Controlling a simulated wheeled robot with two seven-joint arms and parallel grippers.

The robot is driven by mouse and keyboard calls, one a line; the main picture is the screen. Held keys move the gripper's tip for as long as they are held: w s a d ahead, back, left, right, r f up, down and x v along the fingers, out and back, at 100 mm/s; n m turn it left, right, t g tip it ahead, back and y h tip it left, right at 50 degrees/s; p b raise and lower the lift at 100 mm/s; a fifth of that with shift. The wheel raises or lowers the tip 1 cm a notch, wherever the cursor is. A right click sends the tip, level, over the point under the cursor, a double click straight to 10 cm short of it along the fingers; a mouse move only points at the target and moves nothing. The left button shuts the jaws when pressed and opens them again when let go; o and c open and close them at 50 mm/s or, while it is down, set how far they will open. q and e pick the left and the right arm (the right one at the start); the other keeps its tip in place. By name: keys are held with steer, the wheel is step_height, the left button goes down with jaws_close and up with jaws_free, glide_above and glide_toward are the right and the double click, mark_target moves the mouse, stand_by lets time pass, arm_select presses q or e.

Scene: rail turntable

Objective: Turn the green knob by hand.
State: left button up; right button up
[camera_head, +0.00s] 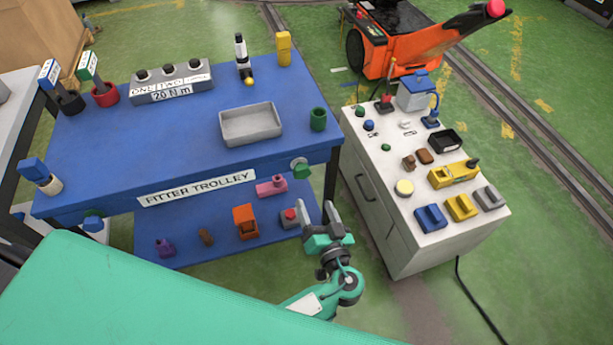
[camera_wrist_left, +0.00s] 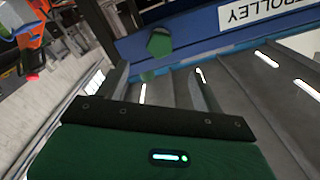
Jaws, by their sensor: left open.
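The green knob (camera_head: 300,171) sits on the front edge of the blue trolley, near its right corner. It also shows in the left wrist view (camera_wrist_left: 159,42), ahead of the jaws and between their lines. My left gripper (camera_head: 316,208) is open and empty, just below and in front of the knob in the head view. Its two fingers (camera_wrist_left: 160,72) stand apart in the left wrist view, with a visible gap before the knob. My right gripper is in neither view.
The blue trolley (camera_head: 190,125) bears a grey tray (camera_head: 250,138) and a green cup (camera_head: 318,119). Its lower shelf holds a pink block (camera_head: 271,187), an orange block (camera_head: 245,222) and a red-button box (camera_head: 291,217) close to my gripper. A white cabinet (camera_head: 395,205) stands at the right.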

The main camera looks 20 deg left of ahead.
mark_target(303, 175)
arm_select(q)
steer(key=p+x, duration=0.2)
steer(key=x, duration=0.7)
steer(key=shift+w, duration=0.1)
steer(key=shift+w+a, duration=0.25)
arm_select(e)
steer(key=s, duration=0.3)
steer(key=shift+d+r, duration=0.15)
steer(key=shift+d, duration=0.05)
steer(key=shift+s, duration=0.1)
arm_select(q)
steer(key=shift+c, duration=0.2)
steer(key=c, duration=0.8)
steer(key=shift+c, duration=0.8)
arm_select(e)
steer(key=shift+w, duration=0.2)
